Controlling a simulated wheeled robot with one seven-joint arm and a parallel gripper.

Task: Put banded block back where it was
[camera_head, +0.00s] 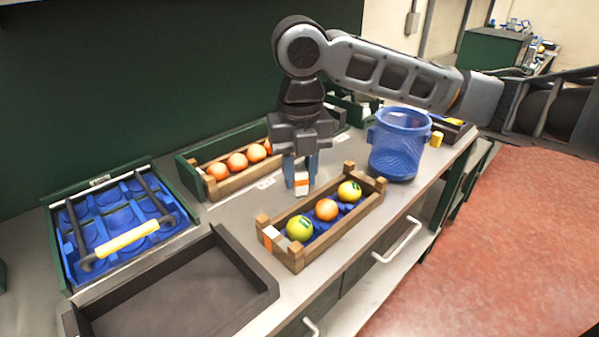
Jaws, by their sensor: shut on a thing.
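The banded block (302,185), white with an orange band, is between the fingertips of my gripper (301,178). My gripper points straight down and is shut on the block. The block is just behind the front wooden crate (322,247) and in front of the rear crate of oranges; I cannot tell whether it touches the steel counter (236,208). Its upper part is partly hidden by the fingers.
The front crate holds a green, an orange and a yellow fruit. The rear crate (240,168) holds several oranges. A blue basket (399,150) stands right. A blue-lined tray with a yellow-handled bar (127,239) and an empty dark tray (180,290) lie left.

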